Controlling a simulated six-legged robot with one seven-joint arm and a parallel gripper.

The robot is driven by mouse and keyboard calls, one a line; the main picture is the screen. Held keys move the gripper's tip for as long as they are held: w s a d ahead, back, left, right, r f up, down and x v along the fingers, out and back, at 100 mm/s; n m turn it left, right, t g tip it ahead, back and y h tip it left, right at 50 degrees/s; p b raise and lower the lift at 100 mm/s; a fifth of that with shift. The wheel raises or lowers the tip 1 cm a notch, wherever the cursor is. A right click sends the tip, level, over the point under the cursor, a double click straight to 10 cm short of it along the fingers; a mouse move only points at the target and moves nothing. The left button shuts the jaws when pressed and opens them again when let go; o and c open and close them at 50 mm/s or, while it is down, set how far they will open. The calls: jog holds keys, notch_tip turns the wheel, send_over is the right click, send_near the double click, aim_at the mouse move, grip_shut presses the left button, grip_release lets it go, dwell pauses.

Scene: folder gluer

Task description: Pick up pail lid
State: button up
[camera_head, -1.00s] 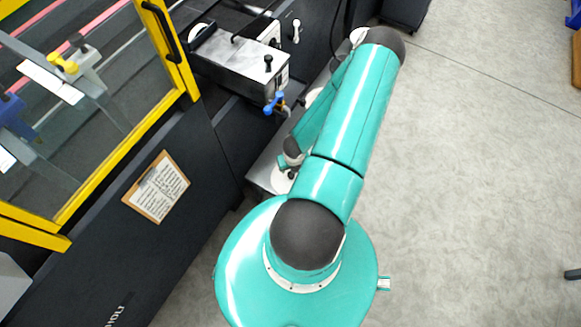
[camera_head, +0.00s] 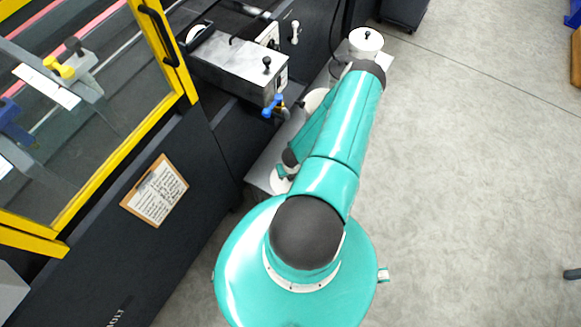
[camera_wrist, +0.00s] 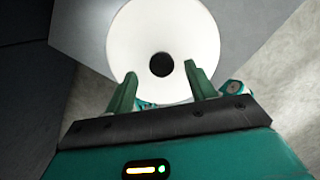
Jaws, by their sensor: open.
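In the wrist view a white round lid (camera_wrist: 125,42) with a black knob (camera_wrist: 161,64) at its centre lies below my gripper (camera_wrist: 160,72). My gripper's two green fingers are open, one to each side of the knob; contact cannot be told. In the head view a white round piece (camera_head: 280,181) shows at the near end of the steel bench, partly hidden by my gripper (camera_head: 286,171). Another white round piece (camera_head: 314,99) is half hidden behind my arm. A white pail-like container (camera_head: 366,44) with a dark knob on top stands at the bench's far end.
The steel bench (camera_head: 262,168) runs beside the dark machine. A metal box (camera_head: 232,62) with a blue-handled valve (camera_head: 272,105) juts out over it. A yellow-framed guard (camera_head: 120,150) and a clipboard (camera_head: 155,190) are at left.

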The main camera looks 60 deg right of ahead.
jog(key=f, duration=0.4)
jog(key=shift+w+d, duration=0.2)
jog(key=shift+d, duration=0.15)
jog(key=c, duration=1.1)
jog(key=shift+o, duration=0.2)
jog(key=shift+r, duration=0.55)
notch_tip(320, 180, up, 2)
jog(key=s+d+r, duration=0.7)
jog(key=d+r, duration=0.3)
jog(key=d, duration=0.2)
jog(key=shift+s, duration=0.15)
